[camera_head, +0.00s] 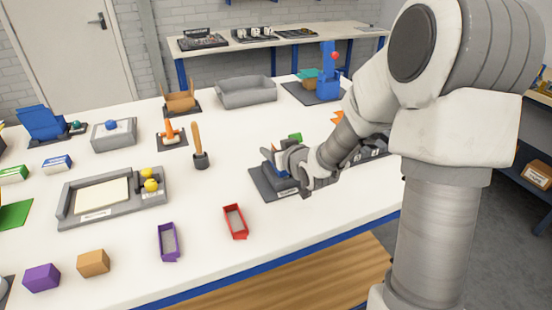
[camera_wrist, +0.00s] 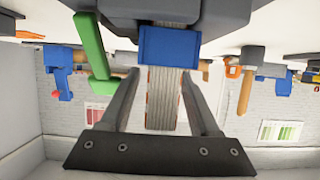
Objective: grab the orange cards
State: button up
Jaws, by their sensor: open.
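In the wrist view, a pale stack with fine lines and thin orange-brown edges (camera_wrist: 164,95) shows between my two fingers. It looks like the cards seen edge-on, though their orange faces cannot be made out. A blue holder (camera_wrist: 170,47) crosses the stack by the fingertips. My gripper (camera_wrist: 157,78) is open, with a finger on each side of the stack; whether they touch it cannot be told. In the head view my gripper (camera_head: 284,162) is at a dark stand with a blue part (camera_head: 270,184), and it hides the cards there.
A green object (camera_head: 295,137) is just behind my gripper. A wooden-handled tool (camera_head: 197,142) stands to the left. A red tray (camera_head: 235,221) and a purple tray (camera_head: 168,242) lie nearer the front edge. A grey bin (camera_head: 246,95) stands further back. White tabletop between them is clear.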

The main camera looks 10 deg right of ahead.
grip_shut()
dwell(0.4)
dwell(1.1)
